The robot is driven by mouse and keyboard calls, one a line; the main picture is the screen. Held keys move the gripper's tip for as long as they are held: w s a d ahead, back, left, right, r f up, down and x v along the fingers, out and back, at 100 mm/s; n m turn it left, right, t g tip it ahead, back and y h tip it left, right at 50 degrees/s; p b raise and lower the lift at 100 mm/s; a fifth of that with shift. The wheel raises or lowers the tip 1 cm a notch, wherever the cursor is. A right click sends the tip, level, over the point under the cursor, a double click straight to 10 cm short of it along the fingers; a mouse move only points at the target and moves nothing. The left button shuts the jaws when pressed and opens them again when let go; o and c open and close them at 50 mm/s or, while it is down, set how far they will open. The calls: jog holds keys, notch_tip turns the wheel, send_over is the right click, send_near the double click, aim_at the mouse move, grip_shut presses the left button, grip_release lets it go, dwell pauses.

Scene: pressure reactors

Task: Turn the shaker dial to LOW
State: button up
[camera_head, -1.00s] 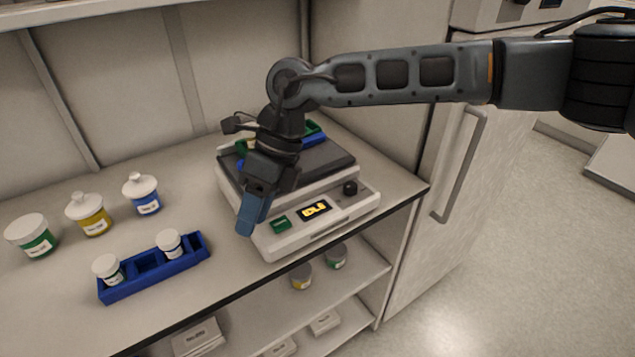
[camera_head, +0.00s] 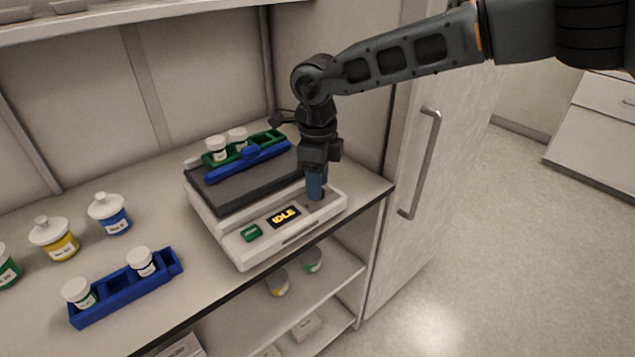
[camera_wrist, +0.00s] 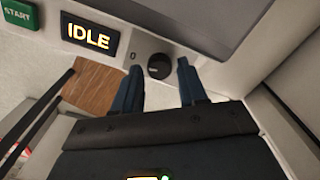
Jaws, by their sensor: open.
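The shaker (camera_head: 215,222) stands on the shelf top, with a display (camera_head: 284,217) that reads IDLE and a green START button (camera_head: 251,233) on its front panel. The black dial (camera_wrist: 159,66) shows in the wrist view, just beyond my fingertips and roughly between them. My gripper (camera_head: 315,197) points down over the right end of the panel and hides the dial in the head view. In the wrist view my gripper (camera_wrist: 158,80) is open, one blue finger on each side of the dial. I cannot tell whether the fingers touch it.
A green and blue rack (camera_head: 247,157) with white-lidded jars sits on the shaker platform. A blue rack (camera_head: 127,289) with two jars and several lidded jars (camera_head: 54,238) stand to the left. A cabinet wall (camera_head: 365,140) rises close on the right.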

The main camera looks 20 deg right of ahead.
jog(key=shift+f, duration=0.6)
jog(key=c, duration=0.8)
jog(key=shift+o, duration=0.2)
